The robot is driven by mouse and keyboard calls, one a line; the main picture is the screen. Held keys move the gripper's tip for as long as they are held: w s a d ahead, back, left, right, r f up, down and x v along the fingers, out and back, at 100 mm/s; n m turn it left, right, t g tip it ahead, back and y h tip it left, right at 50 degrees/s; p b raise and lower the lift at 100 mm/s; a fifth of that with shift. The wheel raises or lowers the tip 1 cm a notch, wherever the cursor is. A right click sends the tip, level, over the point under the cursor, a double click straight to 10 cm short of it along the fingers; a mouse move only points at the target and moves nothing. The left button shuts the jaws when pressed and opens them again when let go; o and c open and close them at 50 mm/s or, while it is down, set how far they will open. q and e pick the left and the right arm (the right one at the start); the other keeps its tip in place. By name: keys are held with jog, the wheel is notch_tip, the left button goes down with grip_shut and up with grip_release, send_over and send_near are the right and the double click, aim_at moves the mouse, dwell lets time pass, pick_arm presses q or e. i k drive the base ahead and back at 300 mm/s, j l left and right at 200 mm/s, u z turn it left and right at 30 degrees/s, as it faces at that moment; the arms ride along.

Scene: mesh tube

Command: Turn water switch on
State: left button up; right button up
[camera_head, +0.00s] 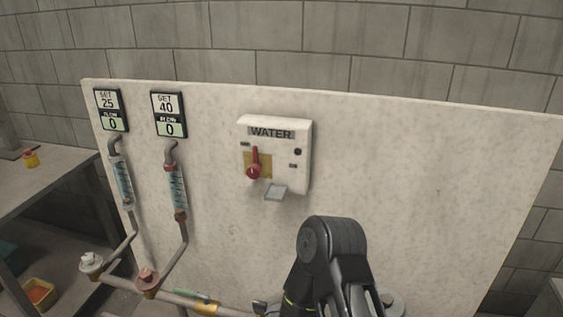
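The water switch (254,165) is a red lever on a yellow plate, on the front of a white box (302,170) labelled "WATER". The lever handle points up from its round red hub. A small grey flap (276,192) sticks out below the lever. The box is fixed to a pale speckled panel. One of my dark arms rises from the bottom edge, below and right of the box, and does not touch it. Its gripper is not clearly visible, and I cannot tell which arm it is. No other arm shows.
Two displays, reading "SET 25" (111,110) and "SET 40" (169,115), both show flow 0. Below them are clear tubes, pipes, a white valve (91,263) and a pinkish valve (147,279). A shelf (50,178) stands left. The panel (430,170) right of the box is bare.

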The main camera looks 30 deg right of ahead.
aim_at(255, 171)
jog(key=z, duration=0.8)
